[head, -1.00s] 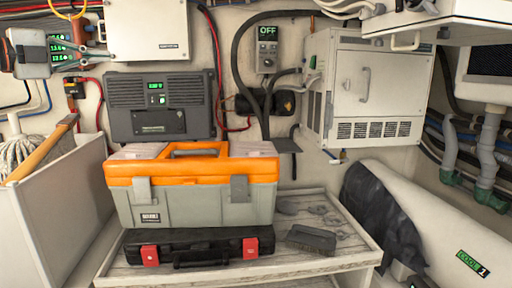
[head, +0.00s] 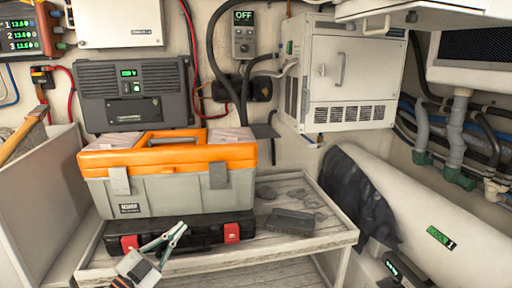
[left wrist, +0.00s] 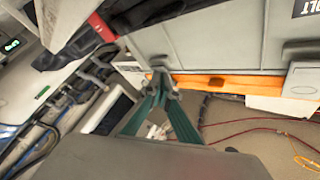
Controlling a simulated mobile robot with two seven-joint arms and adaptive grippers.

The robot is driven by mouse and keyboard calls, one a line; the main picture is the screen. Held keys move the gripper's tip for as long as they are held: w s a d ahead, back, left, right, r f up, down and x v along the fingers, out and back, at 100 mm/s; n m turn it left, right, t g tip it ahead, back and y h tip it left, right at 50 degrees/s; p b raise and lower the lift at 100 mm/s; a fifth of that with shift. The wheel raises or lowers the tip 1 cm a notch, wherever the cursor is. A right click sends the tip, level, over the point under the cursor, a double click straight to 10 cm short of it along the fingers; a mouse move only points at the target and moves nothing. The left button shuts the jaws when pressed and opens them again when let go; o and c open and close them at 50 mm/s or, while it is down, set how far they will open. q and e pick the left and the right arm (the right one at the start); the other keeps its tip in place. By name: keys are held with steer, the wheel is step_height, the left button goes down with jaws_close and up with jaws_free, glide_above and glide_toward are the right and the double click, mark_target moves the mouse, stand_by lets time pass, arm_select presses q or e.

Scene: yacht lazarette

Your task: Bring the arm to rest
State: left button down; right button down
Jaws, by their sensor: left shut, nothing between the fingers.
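My left gripper (head: 180,229) is low in the head view, in front of the black case and below the toolbox. Its teal fingers meet at their tips, shut and empty. In the left wrist view its closed fingers (left wrist: 160,80) overlap the grey and orange toolbox (left wrist: 217,82) in the picture; I cannot tell whether they touch it. My right gripper shows in neither view.
The orange-lidded toolbox (head: 168,190) sits on a black case (head: 200,236) with red latches, on a pale wooden shelf (head: 300,240). A dark brush-like block (head: 291,222) lies right of it. A white bin (head: 40,190) stands left.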

arm_select(q)
steer(key=s+f+n+g+y, duration=0.1)
steer(key=s+f+n+y, duration=0.25)
steer(key=s+f, duration=0.45)
steer(key=s+f+n+g+y, duration=0.1)
steer(key=s+f+n+y, duration=0.3)
steer(key=f, duration=0.9)
steer(key=s+f+n+g, duration=0.1)
steer(key=s+f+g, duration=0.1)
steer(key=s+f, duration=0.4)
steer(key=s+f+n+g, duration=0.1)
steer(key=s+f+g, duration=0.2)
steer(key=s+f, duration=0.4)
steer(key=s, duration=0.5)
steer(key=shift+d+n, duration=0.3)
steer(key=shift+n, duration=0.05)
steer(key=shift+y, duration=0.25)
